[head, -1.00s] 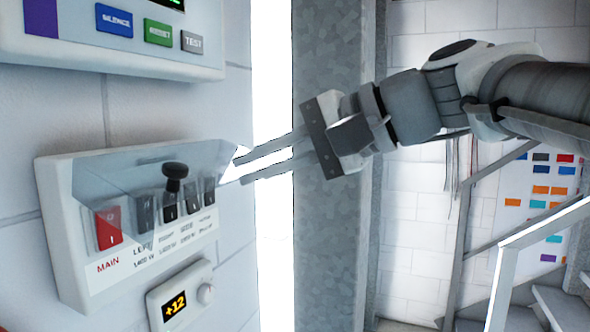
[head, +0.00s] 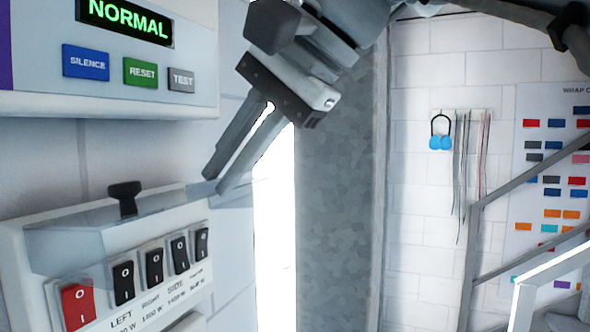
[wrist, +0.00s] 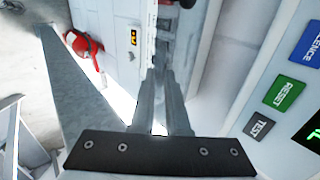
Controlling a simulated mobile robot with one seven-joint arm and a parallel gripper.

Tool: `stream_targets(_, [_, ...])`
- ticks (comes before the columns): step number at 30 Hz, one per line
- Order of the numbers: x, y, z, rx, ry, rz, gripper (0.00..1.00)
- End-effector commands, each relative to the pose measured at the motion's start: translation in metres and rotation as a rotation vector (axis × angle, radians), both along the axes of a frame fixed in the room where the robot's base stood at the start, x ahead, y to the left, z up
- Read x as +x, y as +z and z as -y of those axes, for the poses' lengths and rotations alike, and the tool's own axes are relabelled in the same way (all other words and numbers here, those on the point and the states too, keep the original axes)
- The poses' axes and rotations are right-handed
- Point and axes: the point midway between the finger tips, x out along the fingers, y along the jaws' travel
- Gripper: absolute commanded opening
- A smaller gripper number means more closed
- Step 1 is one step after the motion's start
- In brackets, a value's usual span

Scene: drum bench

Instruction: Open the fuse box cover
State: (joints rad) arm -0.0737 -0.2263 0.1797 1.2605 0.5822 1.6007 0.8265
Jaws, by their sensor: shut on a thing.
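The fuse box (head: 20,250) is a white sloped box on the wall at the lower left of the head view. Its clear cover (head: 90,235) is tilted up and stands out above the switches, with a black knob (head: 124,196) on top. One red switch (head: 77,305) and several black switches (head: 154,266) show below it, uncovered. My gripper (head: 218,182) comes down from the upper right and is shut on the cover's right end. In the wrist view the fingers (wrist: 166,75) reach the clear cover, but the exact contact is hard to see.
An alarm panel (head: 110,105) reading NORMAL with several buttons is close above the fuse box. A grey metal post (head: 340,200) stands right of the gripper. A stair railing (head: 500,205) is at the far right. The wrist view shows a small display box (wrist: 134,38) and a red object (wrist: 83,48).

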Motion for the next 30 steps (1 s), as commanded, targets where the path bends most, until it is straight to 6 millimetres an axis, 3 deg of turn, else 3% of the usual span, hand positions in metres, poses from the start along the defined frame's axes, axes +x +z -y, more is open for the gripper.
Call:
stream_targets(1, [0.0013,-0.0034,-0.0084,-0.006,0.017,-0.018,0.0])
stream_targets(21, [0.002,-0.0004,-0.0115,-0.04,0.016,-0.035,0.0])
stream_targets(22, [0.002,-0.0004,-0.0114,-0.041,0.016,-0.035,0.18])
stream_targets(24, [0.002,-0.0004,-0.0114,-0.041,0.016,-0.035,0.31])
stream_targets(30, [0.0018,0.0004,-0.0112,-0.041,0.017,-0.033,0.34])
